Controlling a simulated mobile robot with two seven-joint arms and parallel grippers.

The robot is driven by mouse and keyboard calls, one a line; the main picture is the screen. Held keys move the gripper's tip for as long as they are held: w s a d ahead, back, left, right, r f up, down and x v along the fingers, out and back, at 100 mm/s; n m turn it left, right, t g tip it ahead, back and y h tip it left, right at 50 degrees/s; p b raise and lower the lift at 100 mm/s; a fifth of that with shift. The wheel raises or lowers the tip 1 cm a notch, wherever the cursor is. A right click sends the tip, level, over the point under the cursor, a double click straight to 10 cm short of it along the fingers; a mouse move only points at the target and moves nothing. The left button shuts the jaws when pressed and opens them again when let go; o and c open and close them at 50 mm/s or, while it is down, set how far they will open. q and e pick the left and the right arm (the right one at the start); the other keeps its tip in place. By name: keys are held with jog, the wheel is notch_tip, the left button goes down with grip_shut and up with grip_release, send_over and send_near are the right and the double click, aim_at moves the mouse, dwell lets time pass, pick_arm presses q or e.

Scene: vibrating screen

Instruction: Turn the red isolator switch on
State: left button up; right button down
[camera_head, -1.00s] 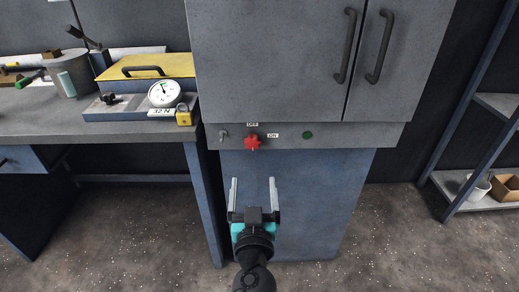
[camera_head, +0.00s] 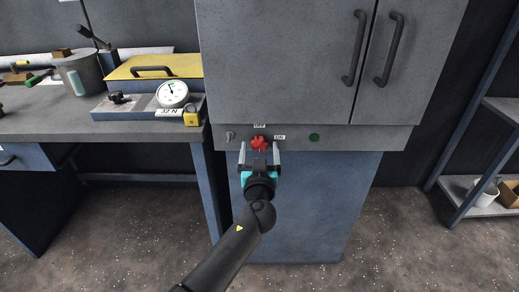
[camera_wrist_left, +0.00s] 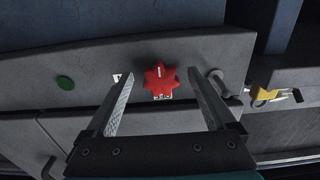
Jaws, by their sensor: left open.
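The red isolator switch (camera_head: 260,144) is a star-shaped knob on the grey panel strip below the cabinet doors. An OFF label (camera_head: 260,126) sits above it and an ON label (camera_head: 279,137) to its right. In the left wrist view the red knob (camera_wrist_left: 160,78) shows between the two fingers, with a pale mark near its edge. My left gripper (camera_head: 260,152) is open, with its fingers on either side of the knob and pointing at the panel. Contact with the knob is not visible. My right gripper is not in view.
A green button (camera_head: 314,137) is to the right of the switch and a small toggle (camera_head: 229,136) to the left. A workbench (camera_head: 60,125) with a dial gauge (camera_head: 172,94) and a yellow padlock (camera_head: 192,117) stands at the left. Dark door handles (camera_head: 389,50) project above.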

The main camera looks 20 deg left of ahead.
pick_arm(q)
jog(key=shift+w+a, duration=0.1)
jog(key=shift+w, duration=0.15)
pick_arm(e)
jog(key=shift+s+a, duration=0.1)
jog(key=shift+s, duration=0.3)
pick_arm(q)
jog(key=shift+c, duration=0.3)
jog(key=c, duration=1.3)
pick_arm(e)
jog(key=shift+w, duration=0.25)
